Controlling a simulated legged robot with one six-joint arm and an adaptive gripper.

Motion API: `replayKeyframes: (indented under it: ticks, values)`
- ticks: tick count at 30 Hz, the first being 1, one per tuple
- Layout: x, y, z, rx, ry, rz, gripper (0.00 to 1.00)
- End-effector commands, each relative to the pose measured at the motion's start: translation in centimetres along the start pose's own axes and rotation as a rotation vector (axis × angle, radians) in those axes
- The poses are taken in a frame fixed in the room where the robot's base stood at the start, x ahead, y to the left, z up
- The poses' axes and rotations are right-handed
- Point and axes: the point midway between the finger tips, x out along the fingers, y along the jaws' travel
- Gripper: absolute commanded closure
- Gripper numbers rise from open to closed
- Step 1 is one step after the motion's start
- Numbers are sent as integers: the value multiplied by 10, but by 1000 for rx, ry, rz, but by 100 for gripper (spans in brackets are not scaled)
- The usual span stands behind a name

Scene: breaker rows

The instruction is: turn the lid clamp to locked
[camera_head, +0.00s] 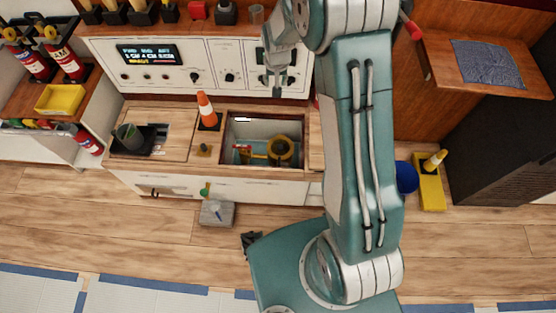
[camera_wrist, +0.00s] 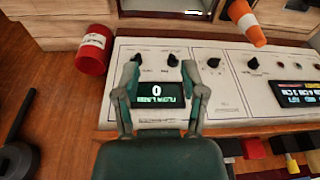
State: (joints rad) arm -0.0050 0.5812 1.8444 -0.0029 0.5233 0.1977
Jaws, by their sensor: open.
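My gripper (camera_head: 277,86) hangs in front of the right part of the white control panel (camera_head: 170,68), pointing down. In the wrist view my gripper (camera_wrist: 160,67) is open, with nothing between its fingers. I cannot tell for sure which thing is the lid clamp. A small yellow-brown knob (camera_head: 203,150) stands on the wooden bench top, left of an open recess (camera_head: 235,158). A yellow ring-shaped part (camera_head: 280,152) and a red piece lie inside the recess.
An orange cone (camera_head: 207,110) stands on the bench behind the knob; it also shows in the wrist view (camera_wrist: 247,22). A dark tray (camera_head: 138,139) sits at the bench's left. A red can (camera_wrist: 94,50) stands beside the panel. A grey box (camera_head: 216,213) is on the floor.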

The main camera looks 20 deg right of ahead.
Motion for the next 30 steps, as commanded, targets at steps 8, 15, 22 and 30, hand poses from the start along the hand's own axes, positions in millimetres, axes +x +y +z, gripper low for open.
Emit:
replayKeyframes:
  ticks: [8, 15, 22, 30]
  values:
    - [132, 5, 6, 49, -78, 14, 46]
    - [245, 9, 41, 85, -136, 32, 46]
    - [326, 17, 83, 115, -177, 44, 46]
    - [354, 20, 98, 125, -186, 47, 46]
